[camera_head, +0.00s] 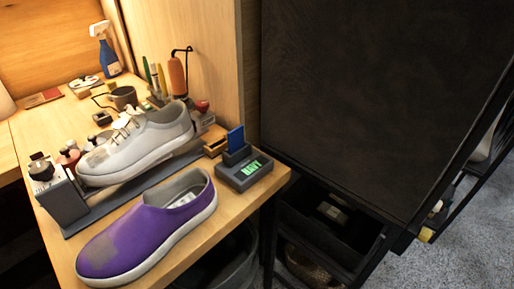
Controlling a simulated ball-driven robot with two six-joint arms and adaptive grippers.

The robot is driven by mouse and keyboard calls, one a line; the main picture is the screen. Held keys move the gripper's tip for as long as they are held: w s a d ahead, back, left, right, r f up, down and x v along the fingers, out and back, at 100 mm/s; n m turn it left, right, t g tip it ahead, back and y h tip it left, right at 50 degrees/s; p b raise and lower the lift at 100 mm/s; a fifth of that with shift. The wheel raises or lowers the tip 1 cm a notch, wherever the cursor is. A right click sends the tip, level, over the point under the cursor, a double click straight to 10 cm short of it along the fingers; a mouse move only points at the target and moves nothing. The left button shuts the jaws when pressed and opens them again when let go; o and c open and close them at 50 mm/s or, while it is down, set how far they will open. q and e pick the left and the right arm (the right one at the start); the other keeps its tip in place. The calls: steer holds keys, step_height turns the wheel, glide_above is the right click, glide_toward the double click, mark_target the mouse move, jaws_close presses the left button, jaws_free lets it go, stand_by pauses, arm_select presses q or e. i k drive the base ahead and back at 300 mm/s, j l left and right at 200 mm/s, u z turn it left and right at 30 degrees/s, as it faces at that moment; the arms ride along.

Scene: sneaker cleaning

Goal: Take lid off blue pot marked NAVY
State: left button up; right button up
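Neither of my grippers is in view. I cannot pick out a blue pot with a readable NAVY mark. A dark grey device (232,179) stands at the table's right front edge. Its lit green display (252,167) shows text that seems to read NAVY. A blue card (236,138) stands upright in the device's back. Several small dark-capped bottles or pots stand at the table's left, among them a dark-topped one (41,167) and a reddish one (69,157). Their labels are too small to read, and the grey shoe and a dark block partly hide this group.
A purple slip-on shoe (148,235) lies along the front edge. A grey-white sneaker (140,146) rests on a dark stand behind it. A blue spray bottle (106,50), a dark mug (123,97) and brushes stand farther back. A large dark panel (375,90) fills the right.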

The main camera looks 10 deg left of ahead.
mark_target(93, 142)
steer(key=k+j, duration=0.1)
steer(key=j, duration=1.6)
steer(key=k+j, duration=0.15)
steer(key=j, duration=0.7)
